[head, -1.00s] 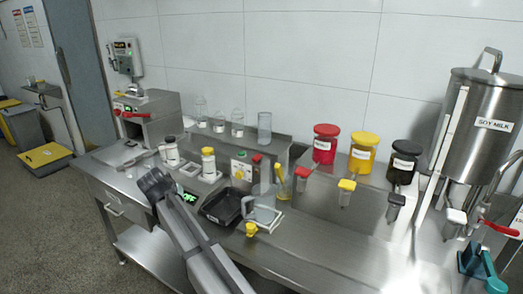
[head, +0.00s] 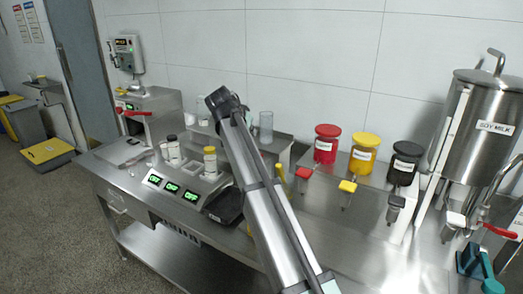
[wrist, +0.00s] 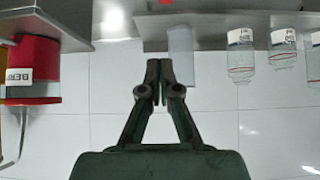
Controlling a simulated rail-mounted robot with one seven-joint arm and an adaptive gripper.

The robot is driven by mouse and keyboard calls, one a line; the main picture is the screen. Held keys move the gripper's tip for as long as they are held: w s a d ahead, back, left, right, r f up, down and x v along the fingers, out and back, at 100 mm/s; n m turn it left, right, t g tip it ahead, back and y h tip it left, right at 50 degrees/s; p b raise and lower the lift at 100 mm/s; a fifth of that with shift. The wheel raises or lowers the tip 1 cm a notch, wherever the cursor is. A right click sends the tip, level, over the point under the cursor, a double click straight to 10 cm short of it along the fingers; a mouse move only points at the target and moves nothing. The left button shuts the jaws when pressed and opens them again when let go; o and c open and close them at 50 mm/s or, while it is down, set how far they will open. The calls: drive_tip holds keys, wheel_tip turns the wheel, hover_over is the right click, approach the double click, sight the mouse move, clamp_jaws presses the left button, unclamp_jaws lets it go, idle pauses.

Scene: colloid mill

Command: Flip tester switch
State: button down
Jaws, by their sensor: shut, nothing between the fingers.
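My gripper (wrist: 161,68) shows in the wrist view, where the picture is upside down. Its two dark fingers are together and hold nothing, pointing towards the shelf by a clear glass cylinder (wrist: 181,58). In the head view my raised arm crosses the middle of the bench, and I cannot make out the fingertips. No switch can be clearly identified as the tester's. A low unit with several green displays (head: 172,187) stands on the bench left of my arm. A small panel with a red button, seen earlier behind the black tray, is hidden behind my arm.
A red jar (head: 326,144), a yellow jar (head: 363,151) and a black jar (head: 403,162) stand right of my arm. The red jar (wrist: 35,62) is left of my fingers in the wrist view. Small bottles (wrist: 240,55) are to their right. A black tray (head: 226,206) lies beside the arm.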

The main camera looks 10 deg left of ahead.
drive_tip(key=p+x, duration=0.2)
drive_tip(key=x, duration=0.7)
drive_tip(key=f, duration=0.2)
drive_tip(key=f+p, duration=0.1)
drive_tip(key=shift+w+d+f, duration=0.15)
drive_tip(key=shift+w, duration=0.1)
drive_tip(key=shift+f, duration=0.75)
